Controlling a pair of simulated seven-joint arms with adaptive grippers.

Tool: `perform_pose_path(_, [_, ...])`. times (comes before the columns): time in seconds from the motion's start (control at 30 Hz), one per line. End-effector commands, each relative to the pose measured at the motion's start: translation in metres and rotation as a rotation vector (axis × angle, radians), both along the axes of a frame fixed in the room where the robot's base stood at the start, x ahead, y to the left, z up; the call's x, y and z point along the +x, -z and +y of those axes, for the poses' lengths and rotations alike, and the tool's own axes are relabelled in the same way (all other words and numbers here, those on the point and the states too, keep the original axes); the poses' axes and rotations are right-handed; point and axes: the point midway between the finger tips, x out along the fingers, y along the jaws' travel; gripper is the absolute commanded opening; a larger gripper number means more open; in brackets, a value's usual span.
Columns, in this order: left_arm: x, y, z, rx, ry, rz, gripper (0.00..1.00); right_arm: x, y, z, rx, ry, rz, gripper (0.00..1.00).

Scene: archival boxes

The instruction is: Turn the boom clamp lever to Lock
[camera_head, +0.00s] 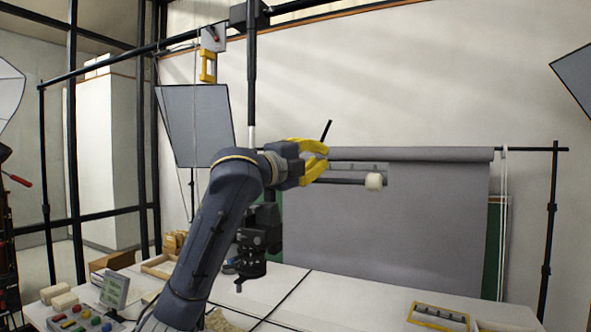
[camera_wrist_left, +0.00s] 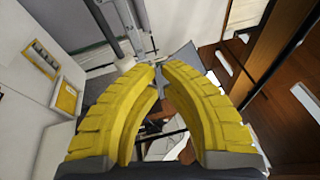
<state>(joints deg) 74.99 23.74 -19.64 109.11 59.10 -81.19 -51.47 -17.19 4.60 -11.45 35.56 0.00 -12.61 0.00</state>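My left gripper (camera_head: 326,156) has yellow fingers and is raised beside the black column (camera_head: 251,75) in the head view. A thin black lever (camera_head: 327,130) sticks up at a tilt just above the fingertips. A dark horizontal boom (camera_head: 345,181) with a pale round end (camera_head: 375,182) runs to the right just below them. In the left wrist view the curved fingers (camera_wrist_left: 161,70) bend toward each other, with their tips very close. I cannot tell whether they touch the lever or hold anything. The clamp body and any Lock marking are hidden or too small to read. My right gripper is not in view.
A grey backdrop roll (camera_head: 420,154) hangs behind on a black stand. A grey panel (camera_head: 195,125) stands at left. The white table (camera_head: 330,300) carries a dark column base, a button panel (camera_head: 85,322), small boxes and a yellow-edged tray (camera_head: 438,309). Air right of the gripper is mostly free.

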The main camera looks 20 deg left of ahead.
Motion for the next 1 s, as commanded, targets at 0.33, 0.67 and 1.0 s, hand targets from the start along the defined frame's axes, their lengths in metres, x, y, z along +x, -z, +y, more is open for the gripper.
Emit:
perform_pose_path(0.33, [0.012, 0.038, 0.032, 0.129, -0.165, 0.13, 0.0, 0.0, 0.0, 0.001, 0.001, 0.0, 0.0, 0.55])
perform_pose_path(0.67, [0.041, 0.041, 0.026, 0.126, -0.176, 0.144, 0.0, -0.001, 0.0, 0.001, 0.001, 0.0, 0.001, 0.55])
perform_pose_path(1.0, [0.099, 0.042, 0.011, 0.125, -0.176, 0.143, 0.0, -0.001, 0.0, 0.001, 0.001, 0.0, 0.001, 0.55])
